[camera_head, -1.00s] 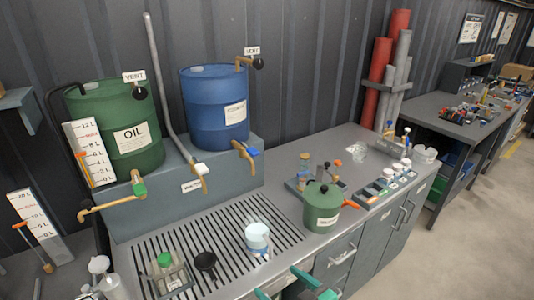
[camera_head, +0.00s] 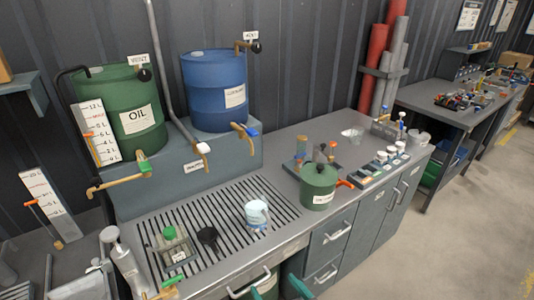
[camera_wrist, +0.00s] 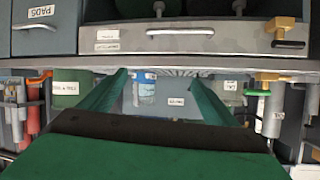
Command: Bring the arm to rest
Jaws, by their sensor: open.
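My gripper shows in the wrist view (camera_wrist: 157,76) as two green fingers spread apart, with nothing between them. It faces the bench front (camera_wrist: 180,40), which appears upside down there.
A green oil drum (camera_head: 135,118) and a blue drum (camera_head: 215,90) stand on a raised shelf. A white-blue jug (camera_head: 257,215) and a black funnel (camera_head: 207,236) sit on the grate. A green pot (camera_head: 318,186) stands right of it. Open floor (camera_head: 450,220) lies at right.

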